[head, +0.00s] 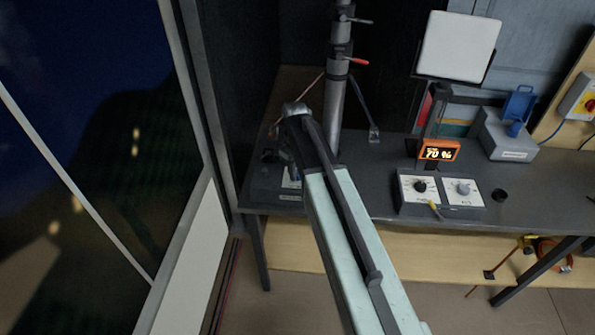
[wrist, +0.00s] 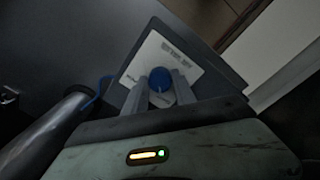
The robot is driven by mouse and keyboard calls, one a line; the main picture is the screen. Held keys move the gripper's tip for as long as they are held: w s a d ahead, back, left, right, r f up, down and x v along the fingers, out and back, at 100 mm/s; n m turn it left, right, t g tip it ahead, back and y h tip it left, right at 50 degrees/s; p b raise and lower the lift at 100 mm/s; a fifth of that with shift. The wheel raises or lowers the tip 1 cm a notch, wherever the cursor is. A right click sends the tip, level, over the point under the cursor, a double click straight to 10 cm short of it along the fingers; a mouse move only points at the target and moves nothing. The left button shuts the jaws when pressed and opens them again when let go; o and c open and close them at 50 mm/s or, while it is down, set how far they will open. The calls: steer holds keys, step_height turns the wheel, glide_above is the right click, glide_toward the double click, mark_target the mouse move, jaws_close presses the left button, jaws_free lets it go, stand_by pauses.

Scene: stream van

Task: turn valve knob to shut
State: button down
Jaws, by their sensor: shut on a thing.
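The valve knob (wrist: 160,78) is round and blue and sits on a dark box with a white label plate (wrist: 165,55) in the wrist view. My gripper (wrist: 160,90) is shut on the knob, one grey finger on each side of it. In the head view my arm reaches to the dark box (head: 268,186) at the left end of the bench. The knob and fingertips are mostly hidden there behind my arm. The knob's pointer and any marks under it are too dim to read.
A grey pole (head: 335,105) with a red lever stands close behind my arm. A control box with two knobs (head: 440,208) and an orange display (head: 438,151) reading 70 % are to the right on the dark bench (head: 375,185). A glazed panel (head: 90,150) stands at left.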

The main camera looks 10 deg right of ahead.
steer(key=shift+n, duration=0.5)
stand_by(0.3)
steer(key=c, duration=1)
jaws_free()
steer(key=shift+r, duration=0.1)
step_height(320, 180, up, 8)
steer(key=p, duration=0.8)
steer(key=shift+s+a, duration=0.1)
steer(key=shift+f, duration=0.2)
